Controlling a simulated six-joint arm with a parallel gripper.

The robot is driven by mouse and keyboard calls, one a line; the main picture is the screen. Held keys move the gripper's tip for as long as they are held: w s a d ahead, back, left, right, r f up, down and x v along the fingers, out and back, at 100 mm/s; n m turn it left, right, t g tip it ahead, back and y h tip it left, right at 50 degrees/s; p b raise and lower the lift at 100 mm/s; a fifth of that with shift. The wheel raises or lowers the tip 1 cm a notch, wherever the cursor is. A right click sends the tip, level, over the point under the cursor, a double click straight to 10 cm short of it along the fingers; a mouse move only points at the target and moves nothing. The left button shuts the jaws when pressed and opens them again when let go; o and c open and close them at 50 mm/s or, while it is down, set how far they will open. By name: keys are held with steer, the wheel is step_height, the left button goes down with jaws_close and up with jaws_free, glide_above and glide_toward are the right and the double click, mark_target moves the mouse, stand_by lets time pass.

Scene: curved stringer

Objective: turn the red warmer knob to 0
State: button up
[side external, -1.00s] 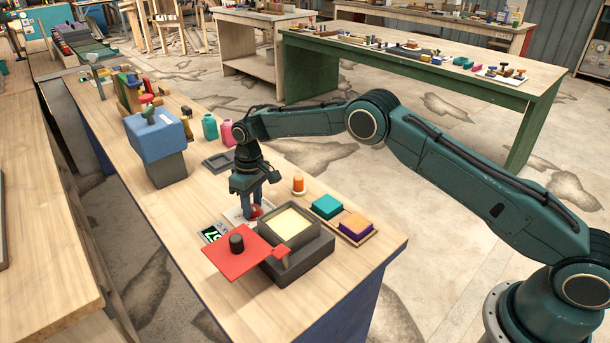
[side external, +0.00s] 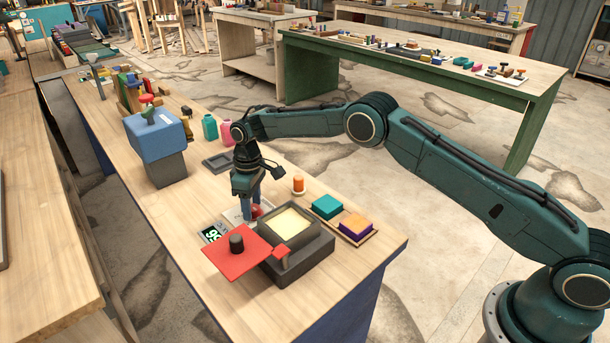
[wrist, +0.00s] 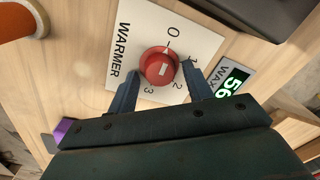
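The red warmer knob (wrist: 157,63) sits on a white plate (wrist: 203,37) marked WARMER, with 0, 1, 2 and 3 around it. My gripper (wrist: 161,72) has one finger on each side of the knob, with narrow gaps seen between fingertips and knob. It looks open. In the side view the knob (side external: 257,211) is partly hidden behind my gripper (side external: 249,211), which points straight down. The wax display (wrist: 233,82) reads 56.
The dark warmer with its pale wax pan (side external: 288,223) stands close beside the knob. A red lid (side external: 235,252) with a black handle lies in front.

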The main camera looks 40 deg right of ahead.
steer(key=shift+r, duration=0.1)
stand_by(0.3)
step_height(320, 180, up, 12)
steer(key=shift+w+d, duration=0.2)
steer(key=shift+d, duration=0.15)
stand_by(0.4)
stand_by(0.3)
step_height(320, 180, up, 15)
steer(key=m+t, duration=0.2)
glide_above(253, 205)
steer(key=s+d, duration=0.4)
steer(key=s, duration=0.4)
steer(key=s+d+r+m+t, duration=0.1)
steer(key=s+d+r+m, duration=0.15)
steer(key=s+r, duration=0.65)
steer(key=s+d+f+t, duration=0.1)
steer(key=s+d+f, duration=0.1)
steer(key=s, duration=0.7)
steer(key=s+d+f+m+t, duration=0.1)
steer(key=s+d+f, duration=0.1)
steer(key=s, duration=0.7)
steer(key=s+d+f+m+t, duration=0.1)
steer(key=s+f, duration=0.3)
steer(key=s, duration=0.6)
steer(key=shift+d+h, duration=0.3)
steer(key=shift+d, duration=0.45)
